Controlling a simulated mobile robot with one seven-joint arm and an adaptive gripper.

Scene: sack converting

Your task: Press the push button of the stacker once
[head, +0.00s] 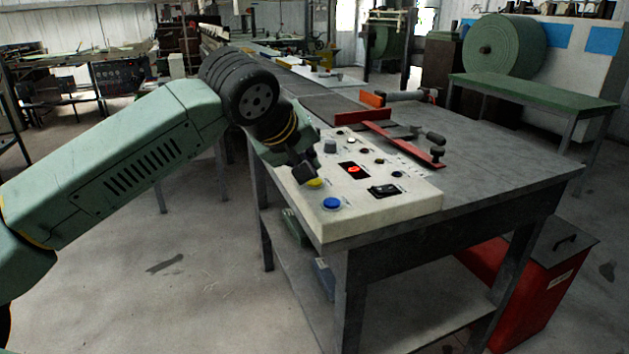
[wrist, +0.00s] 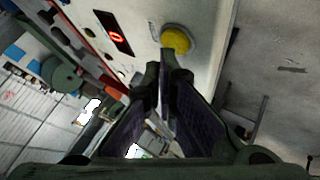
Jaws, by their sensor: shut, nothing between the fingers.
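A pale control panel (head: 410,205) lies on the near end of the grey workbench. A yellow push button (head: 315,183) is on its left edge; it shows large in the wrist view (wrist: 177,40), just beyond my fingertips. A blue push button (head: 332,204) is nearer the front corner. My gripper (head: 304,176) is shut and empty, pointing down close to the yellow button. In the wrist view its fingertips (wrist: 170,66) meet beside the button, with a small gap appearing between them and it. Contact cannot be told. I cannot read which button is the stacker's.
The panel also has a red-lit display (head: 353,169), a black switch (head: 384,190), a grey knob (head: 330,146) and several small dark controls. A red bar (head: 405,145) with a dark handle lies behind it. A red bin (head: 530,285) stands at right. Floor at left is open.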

